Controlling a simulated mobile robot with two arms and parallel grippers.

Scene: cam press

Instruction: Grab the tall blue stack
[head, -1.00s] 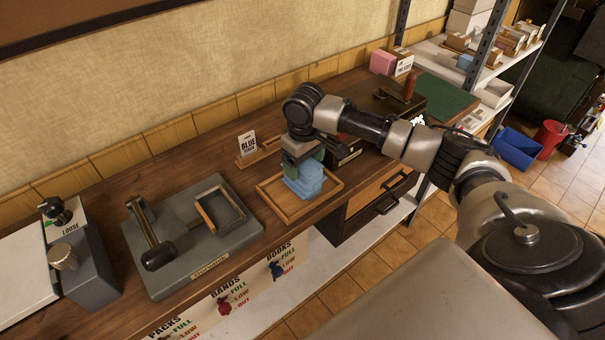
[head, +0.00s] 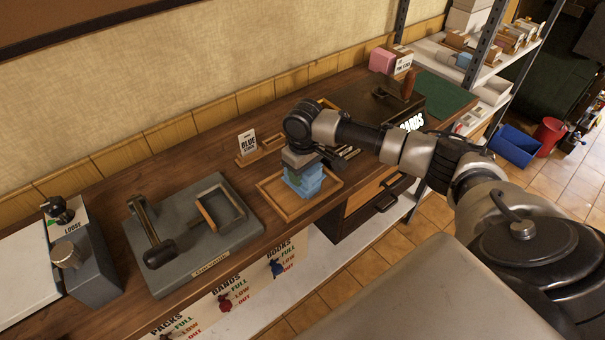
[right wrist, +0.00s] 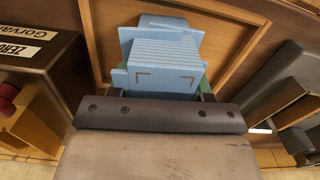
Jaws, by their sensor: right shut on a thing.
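The tall blue stack (head: 304,181) stands in a shallow wooden tray (head: 334,191) on the bench. It also shows in the right wrist view (right wrist: 166,60), where its layered blue sheets lie just beyond the gripper's edge, with green finger parts at its sides. My right gripper (head: 299,170) reaches down over the stack from above and is shut on it. The gripper hides the top of the stack in the head view. I cannot tell whether the stack's underside touches the tray. My left gripper is not in view.
A grey press (head: 185,240) with a lever and wooden frame is to the left. A shelf rack stands beyond.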

